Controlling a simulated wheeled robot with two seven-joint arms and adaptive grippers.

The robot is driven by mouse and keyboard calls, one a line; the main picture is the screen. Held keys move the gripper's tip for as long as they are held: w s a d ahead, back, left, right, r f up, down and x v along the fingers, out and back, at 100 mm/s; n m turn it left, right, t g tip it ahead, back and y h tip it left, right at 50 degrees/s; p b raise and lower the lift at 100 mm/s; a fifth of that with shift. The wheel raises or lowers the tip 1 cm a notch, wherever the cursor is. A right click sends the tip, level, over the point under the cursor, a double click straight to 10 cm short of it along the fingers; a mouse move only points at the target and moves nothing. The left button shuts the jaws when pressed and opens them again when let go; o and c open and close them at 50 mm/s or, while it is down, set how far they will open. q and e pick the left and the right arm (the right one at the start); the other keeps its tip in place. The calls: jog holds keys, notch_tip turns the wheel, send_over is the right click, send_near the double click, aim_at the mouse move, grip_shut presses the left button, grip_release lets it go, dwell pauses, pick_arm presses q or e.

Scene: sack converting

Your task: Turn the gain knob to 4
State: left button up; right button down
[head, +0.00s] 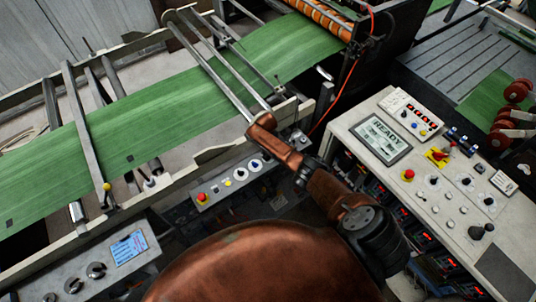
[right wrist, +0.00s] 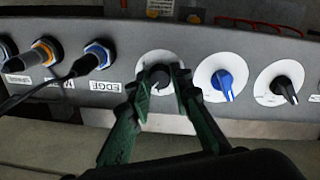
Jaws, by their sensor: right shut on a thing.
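In the right wrist view, a dark knob (right wrist: 158,71) on a round white dial sits on the grey panel. My right gripper (right wrist: 161,84) is shut on this knob, one green finger on each side. The fingers cover part of the dial; I cannot read its scale or the knob's pointer, nor a name for it. In the head view my copper arm reaches over the small control panel (head: 213,192), and its fingers are hidden. My left gripper is not in view.
Right of the held knob are a blue knob (right wrist: 223,84) and a black knob (right wrist: 286,89) on white dials. Cable plugs (right wrist: 97,56) are on its left, near an EDGE label. A green web (head: 140,122) runs behind; a console with a READY screen (head: 381,139) stands right.

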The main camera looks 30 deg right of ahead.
jog(key=shift+m, duration=2.2)
jog(key=c, duration=1.7)
grip_release()
jog(key=shift+c, duration=0.2)
notch_tip(320, 180, up, 12)
jog(key=shift+a, duration=0.3)
